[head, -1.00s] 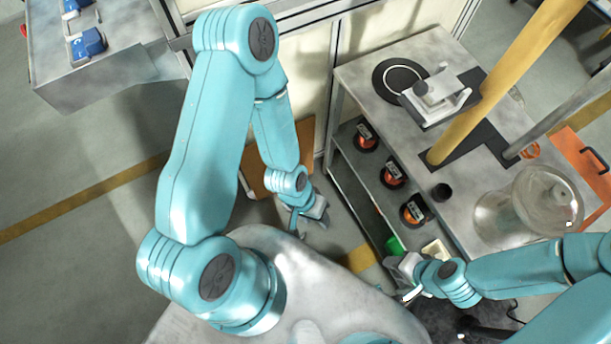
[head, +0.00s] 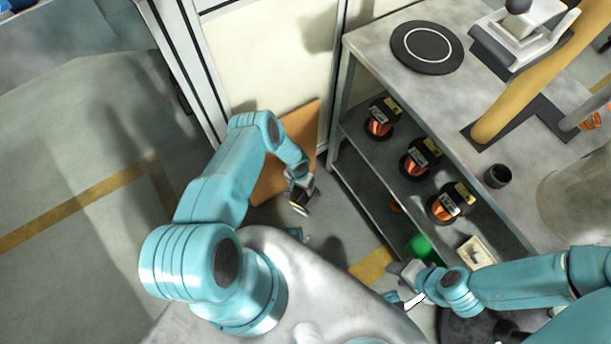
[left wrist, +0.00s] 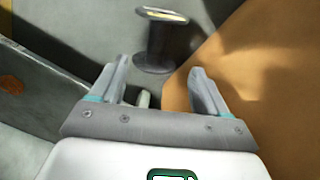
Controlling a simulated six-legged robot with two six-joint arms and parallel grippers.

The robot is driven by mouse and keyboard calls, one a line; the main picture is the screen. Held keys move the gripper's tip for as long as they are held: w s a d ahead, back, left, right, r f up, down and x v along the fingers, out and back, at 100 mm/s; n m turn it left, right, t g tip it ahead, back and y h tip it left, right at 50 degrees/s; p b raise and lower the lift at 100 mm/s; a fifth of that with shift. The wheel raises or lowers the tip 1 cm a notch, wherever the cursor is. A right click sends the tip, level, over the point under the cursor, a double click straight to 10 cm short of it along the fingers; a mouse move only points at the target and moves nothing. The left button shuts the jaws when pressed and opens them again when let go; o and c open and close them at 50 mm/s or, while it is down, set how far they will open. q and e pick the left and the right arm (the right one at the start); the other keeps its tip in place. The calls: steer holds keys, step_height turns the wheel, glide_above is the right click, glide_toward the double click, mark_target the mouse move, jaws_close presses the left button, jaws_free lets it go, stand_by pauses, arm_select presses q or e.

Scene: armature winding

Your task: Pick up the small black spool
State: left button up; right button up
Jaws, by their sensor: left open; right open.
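A small black spool (left wrist: 160,40) with a pale yellowish label on its top flange shows in the left wrist view. It stands just beyond my left gripper (left wrist: 160,67), between the lines of its two fingers, and does not visibly touch either. My left gripper is open and empty. In the head view my left gripper (head: 300,190) hangs low beside the shelf unit, and a dark piece with a yellowish edge shows at its tip; I cannot tell whether that is the spool. My right gripper (head: 406,285) is open and apart, near the lower right.
Several copper wire spools (head: 420,160) sit on the shelf under the grey workbench (head: 400,85). A black cup (head: 497,176) stands on the bench. A brown board (head: 295,150) is behind my left gripper. A green object (head: 420,247) and a beige box (head: 476,252) are near my right gripper.

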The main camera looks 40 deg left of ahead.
arm_select(q)
steer(key=f+b, duration=0.1)
steer(key=f, duration=0.2)
steer(key=f+b, duration=0.2)
steer(key=f, duration=0.1)
steer(key=f+b, duration=0.2)
steer(key=f, duration=0.1)
steer(key=shift+d+f, duration=0.25)
steer(key=shift+d, duration=0.15)
step_height(320, 180, down, 5)
steer(key=b, duration=0.4)
steer(key=shift+d+f, duration=0.1)
steer(key=shift+d, duration=0.05)
steer(key=shift+w, duration=0.1)
steer(key=shift+r, duration=0.2)
steer(key=c, duration=1.3)
